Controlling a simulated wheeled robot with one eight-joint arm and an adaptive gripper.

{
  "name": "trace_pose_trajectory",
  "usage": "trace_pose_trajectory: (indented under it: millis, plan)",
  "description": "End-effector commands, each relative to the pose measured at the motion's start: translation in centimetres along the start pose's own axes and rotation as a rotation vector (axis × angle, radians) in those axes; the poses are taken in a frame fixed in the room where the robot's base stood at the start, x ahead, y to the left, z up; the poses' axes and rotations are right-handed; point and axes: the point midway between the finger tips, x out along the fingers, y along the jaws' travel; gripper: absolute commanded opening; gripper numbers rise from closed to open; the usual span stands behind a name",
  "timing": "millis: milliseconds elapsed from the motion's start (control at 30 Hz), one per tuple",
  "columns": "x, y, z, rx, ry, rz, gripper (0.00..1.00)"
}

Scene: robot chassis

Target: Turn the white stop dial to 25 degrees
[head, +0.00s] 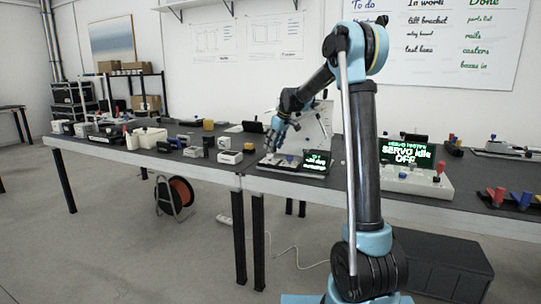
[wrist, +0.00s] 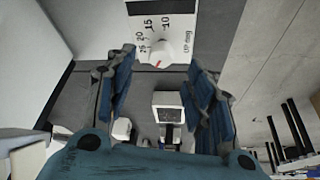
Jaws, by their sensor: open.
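The white stop dial (wrist: 162,48) sits on a white panel (wrist: 112,30) printed with a scale, at the top of the wrist view. The numerals 10, 15, 20 and 25 curve around its upper and left side. A small red mark shows at the dial's lower edge, below the 25. My gripper (wrist: 160,62) is open and empty, with one blue finger on each side of the dial in the picture. I see no finger touching the dial. In the head view my gripper (head: 272,142) is over the bench, low above a small device; the dial cannot be made out there.
A small box with a dark face (wrist: 168,108) shows between the finger bases. In the head view, a small display (head: 316,162) stands right of my gripper and a white box (head: 229,157) left of it. A larger lit console (head: 408,152) stands farther right.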

Motion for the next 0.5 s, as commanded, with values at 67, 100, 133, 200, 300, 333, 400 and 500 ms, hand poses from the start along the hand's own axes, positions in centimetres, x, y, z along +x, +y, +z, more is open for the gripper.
trace_pose_trajectory:
  millis: [67, 100, 133, 200, 300, 333, 400, 500]
  plan:
    - [1.4, 0.0, 0.0, 0.0, 0.0, 0.0, 0.49]
    - [2.0, 0.0, 0.0, 0.0, 0.0, 0.0, 0.49]
    - [2.4, 0.0, 0.0, -0.001, 0.0, 0.0, 0.49]
    - [3.2, 0.0, 0.0, -0.001, 0.0, 0.0, 0.49]
    - [4.2, 0.0, 0.0, -0.001, 0.0, 0.0, 0.49]
    - [4.4, 0.0, 0.0, -0.001, 0.0, 0.0, 0.49]
    - [4.7, 0.0, 0.0, -0.001, 0.0, 0.0, 0.49]
    - [4.9, 0.0, 0.0, -0.001, 0.0, 0.0, 0.49]
